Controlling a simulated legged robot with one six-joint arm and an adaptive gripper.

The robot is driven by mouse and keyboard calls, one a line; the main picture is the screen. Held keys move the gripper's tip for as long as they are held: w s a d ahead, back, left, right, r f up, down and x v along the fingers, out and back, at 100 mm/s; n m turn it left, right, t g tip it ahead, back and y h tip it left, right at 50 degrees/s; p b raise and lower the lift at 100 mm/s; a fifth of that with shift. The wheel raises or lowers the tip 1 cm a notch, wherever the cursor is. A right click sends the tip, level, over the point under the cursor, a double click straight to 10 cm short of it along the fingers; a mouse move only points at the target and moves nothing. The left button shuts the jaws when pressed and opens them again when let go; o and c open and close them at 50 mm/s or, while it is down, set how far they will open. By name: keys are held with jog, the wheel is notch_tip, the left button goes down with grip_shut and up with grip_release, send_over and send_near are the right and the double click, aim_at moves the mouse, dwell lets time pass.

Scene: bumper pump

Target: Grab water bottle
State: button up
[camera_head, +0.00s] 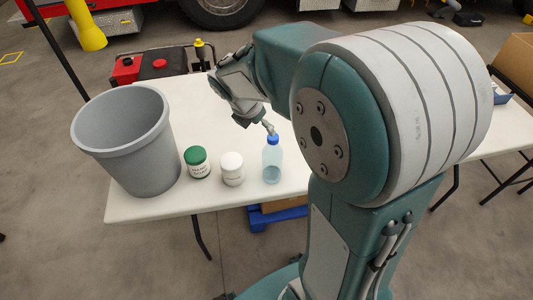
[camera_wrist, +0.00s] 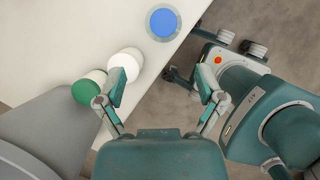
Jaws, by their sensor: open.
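The water bottle (camera_head: 272,170) is clear pale blue with a blue cap and stands upright near the front edge of the white table. In the wrist view its round blue cap (camera_wrist: 164,22) shows from above, at the top of the picture, ahead of my fingertips. My gripper (camera_head: 269,128) is over the table, with a fingertip close to the cap in the head view; I cannot tell if they touch. In the wrist view my gripper (camera_wrist: 165,82) has its two fingers wide apart with nothing between them.
A white-lidded jar (camera_head: 232,168) and a green-lidded jar (camera_head: 198,162) stand left of the bottle. A large grey bin (camera_head: 125,140) is at the table's left end. The white table (camera_head: 215,115) is clear behind the jars.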

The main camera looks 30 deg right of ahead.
aim_at(272, 138)
jog(key=x, duration=0.4)
jog(key=shift+d+f, duration=0.1)
jog(key=shift+f, duration=0.3)
jog(key=x, duration=0.2)
jog(key=d+x, duration=0.1)
jog(key=x, duration=0.1)
jog(key=shift+w+d+f, duration=0.1)
jog(key=shift+d+f, duration=0.05)
jog(key=shift+f, duration=0.3)
grip_shut()
